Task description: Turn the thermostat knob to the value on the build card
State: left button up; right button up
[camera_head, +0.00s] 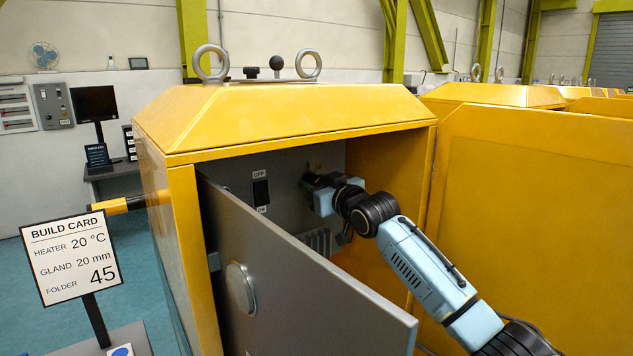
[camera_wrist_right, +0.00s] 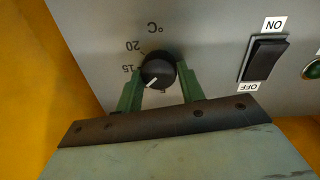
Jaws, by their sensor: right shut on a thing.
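The build card (camera_head: 72,258) at the left of the head view reads heater 20 °C, gland 20 mm, folder 45. The black round thermostat knob (camera_wrist_right: 158,66) is on the grey panel inside the yellow housing. Its white pointer line points down-left in the wrist view, below the 15 mark (camera_wrist_right: 130,69) and away from the 20 mark (camera_wrist_right: 133,46). Lower scale marks are partly hidden. My right gripper (camera_wrist_right: 158,76) is shut on the knob, with a green finger on each side. In the head view, the right gripper (camera_head: 312,183) reaches the panel and hides the knob.
A switch (camera_head: 260,188) marked ON and OFF sits beside the knob; it also shows in the wrist view (camera_wrist_right: 263,58). The grey door (camera_head: 300,285) hangs open in front of the housing (camera_head: 290,115), left of my right arm. A ribbed grey part (camera_head: 316,241) is below the gripper.

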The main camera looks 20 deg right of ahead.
jog(key=m+p, duration=0.4)
jog(key=p, duration=0.1)
jog(key=shift+r+m+g, duration=0.2)
jog(key=shift+m+g, duration=0.1)
jog(key=shift+m, duration=0.1)
jog(key=m+p, duration=0.2)
jog(key=shift+m, duration=0.3)
jog(key=m+p, duration=0.2)
jog(key=m, duration=0.2)
jog(key=shift+w+d+f, duration=0.1)
jog(key=shift+d, duration=0.05)
jog(key=m+p, duration=0.2)
jog(key=m, duration=0.2)
jog(key=shift+f+m+g+y, duration=0.1)
jog(key=shift+m+g+y, duration=0.2)
jog(key=shift+m+y, duration=0.1)
jog(key=shift+d, duration=0.1)
jog(key=o, duration=1)
jog(key=shift+c, duration=0.2)
